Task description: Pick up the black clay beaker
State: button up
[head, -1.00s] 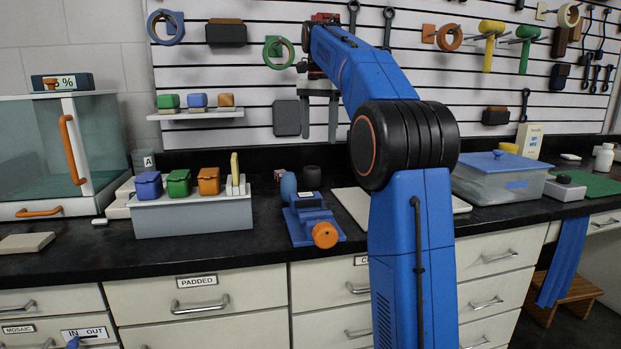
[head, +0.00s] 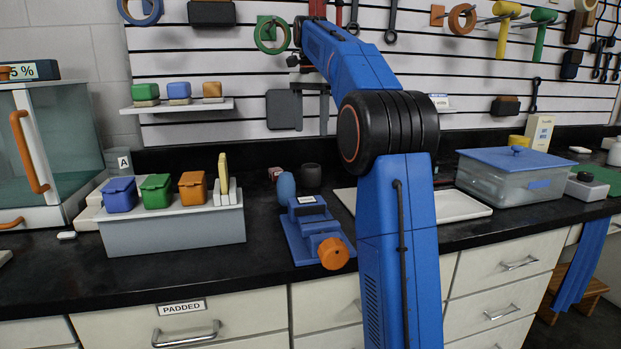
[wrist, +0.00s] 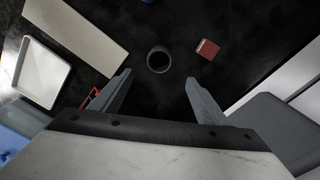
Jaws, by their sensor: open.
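The black clay beaker (head: 311,176) stands upright on the dark bench top near the back wall, behind the blue vise. It also shows from above in the wrist view (wrist: 151,67), its round mouth facing the camera. My gripper (wrist: 159,77) is open and empty, pointing down. In the wrist view the beaker appears between and just beyond the two fingertips, with clear space on both sides. In the head view my gripper (head: 311,132) hangs well above the beaker, in front of the slatted wall.
A small red block (wrist: 207,49) lies close beside the beaker. The blue vise (head: 308,232) with an orange knob stands in front. A grey rack (head: 175,233) with lidded boxes is left, a pale tray (head: 455,208) right. Tools hang on the wall (head: 240,128).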

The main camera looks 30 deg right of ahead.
aim_at(311, 171)
notch_tip(311, 171, down, 15)
jog(key=shift+s+f, duration=0.1)
jog(key=shift+f, duration=0.1)
dwell(0.6)
jog(key=shift+c, duration=0.5)
jog(key=c, duration=1.1)
jog(key=shift+r, duration=0.15)
